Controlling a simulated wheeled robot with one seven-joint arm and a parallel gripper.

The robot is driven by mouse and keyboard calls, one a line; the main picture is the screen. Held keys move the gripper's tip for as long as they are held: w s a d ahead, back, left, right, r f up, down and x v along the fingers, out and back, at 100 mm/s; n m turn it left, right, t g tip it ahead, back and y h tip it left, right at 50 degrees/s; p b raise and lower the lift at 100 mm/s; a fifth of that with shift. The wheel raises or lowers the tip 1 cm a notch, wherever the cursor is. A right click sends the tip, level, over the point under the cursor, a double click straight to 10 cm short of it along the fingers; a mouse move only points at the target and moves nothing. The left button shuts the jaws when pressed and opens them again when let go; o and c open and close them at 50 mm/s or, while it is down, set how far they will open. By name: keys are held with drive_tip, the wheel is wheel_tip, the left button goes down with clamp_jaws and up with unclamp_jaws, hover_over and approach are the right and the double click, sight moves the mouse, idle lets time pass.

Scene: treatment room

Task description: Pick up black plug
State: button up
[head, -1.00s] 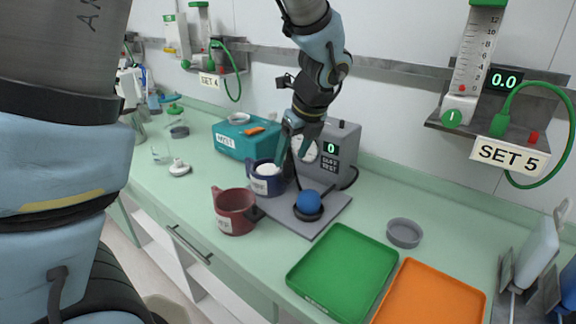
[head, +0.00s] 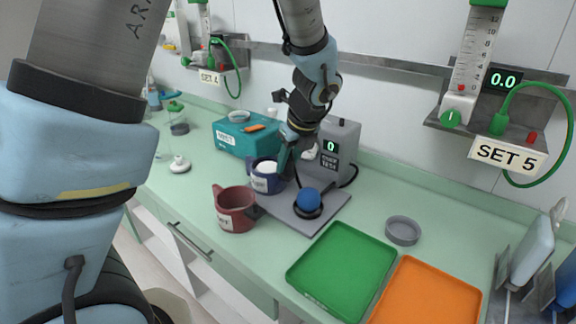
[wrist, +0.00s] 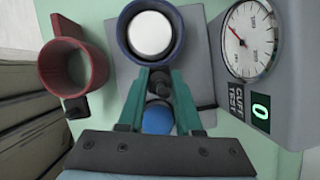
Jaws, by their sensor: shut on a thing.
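My gripper (head: 286,168) points down between the blue cup and the grey test unit. In the wrist view its green fingers (wrist: 159,76) are closed on a small dark piece, the black plug (wrist: 159,88), most of which they hide. A thin black cord runs down from the fingers toward the blue bulb (head: 308,199), which sits in a black ring on the grey plate. The blue cup (head: 263,184) with a white top stands right beside the fingertips; I cannot tell whether they touch it.
The grey test unit (head: 345,146) stands behind, reading 0. The red cup (head: 234,213) is in front at left. A teal box (head: 232,141) lies behind the cups. A green tray (head: 345,265), an orange tray (head: 425,290) and a grey dish (head: 403,231) are at right.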

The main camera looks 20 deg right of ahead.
clamp_jaws()
drive_tip(key=shift+r, duration=0.1)
